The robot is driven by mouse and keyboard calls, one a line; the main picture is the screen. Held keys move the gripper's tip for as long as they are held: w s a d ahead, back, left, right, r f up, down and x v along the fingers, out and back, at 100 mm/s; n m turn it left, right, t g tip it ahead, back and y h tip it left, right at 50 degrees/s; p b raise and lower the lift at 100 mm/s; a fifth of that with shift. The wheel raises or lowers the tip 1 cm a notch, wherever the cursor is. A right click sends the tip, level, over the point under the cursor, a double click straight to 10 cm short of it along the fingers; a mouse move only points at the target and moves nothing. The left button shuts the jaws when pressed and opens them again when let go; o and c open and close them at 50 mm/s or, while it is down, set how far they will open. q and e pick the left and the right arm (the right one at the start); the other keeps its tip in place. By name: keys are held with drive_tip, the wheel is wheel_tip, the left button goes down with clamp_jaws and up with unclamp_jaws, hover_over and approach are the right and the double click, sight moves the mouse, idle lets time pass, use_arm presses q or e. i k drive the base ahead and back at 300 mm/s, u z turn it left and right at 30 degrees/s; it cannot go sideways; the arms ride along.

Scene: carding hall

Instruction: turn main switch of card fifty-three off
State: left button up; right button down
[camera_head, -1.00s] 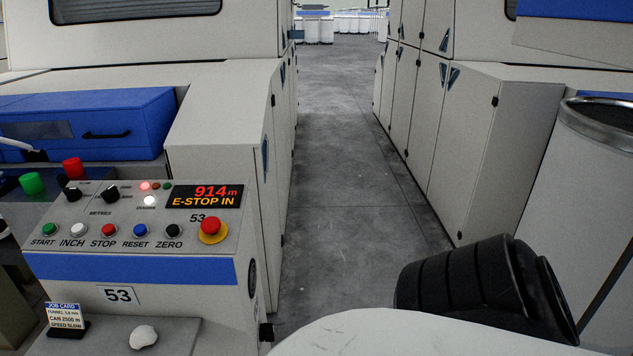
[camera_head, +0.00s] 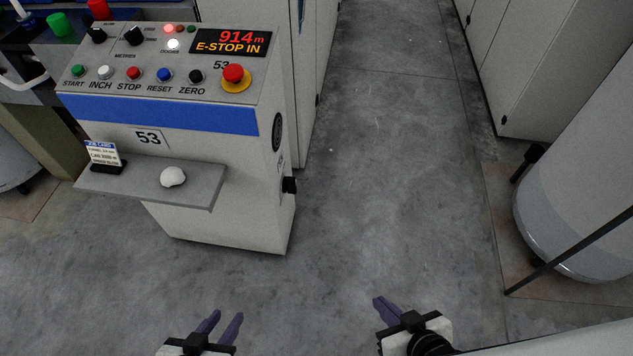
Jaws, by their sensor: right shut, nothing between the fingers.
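The control cabinet of card 53 (camera_head: 205,222) stands at the left. Its display (camera_head: 233,41) reads 914 m and E-STOP IN. A black rotary knob (camera_head: 289,185) sticks out from the cabinet's right side, seen edge-on, so its setting cannot be told; it looks like the main switch. The red emergency stop button (camera_head: 233,73) sits on a yellow base on the sloped panel. My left gripper (camera_head: 226,316) is open and empty over the floor, in front of the cabinet. My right gripper (camera_head: 379,302) is shut and empty, to the right of the cabinet and nearer than the knob.
A small shelf (camera_head: 202,190) juts from the cabinet front, with a job card (camera_head: 102,153) and a white lump (camera_head: 173,177) on it. A grey aisle floor (camera_head: 390,150) lies open right of the cabinet. A large white can (camera_head: 575,200) and a dark bar stand at the right.

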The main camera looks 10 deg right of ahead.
sight(290, 185)
drive_tip(key=z, duration=0.5)
drive_tip(key=k, duration=0.6)
drive_tip(key=z, duration=1.15)
drive_tip(key=i, duration=0.9)
drive_tip(key=u, duration=0.6)
drive_tip(key=i, duration=0.65)
drive_tip(key=u, duration=0.7)
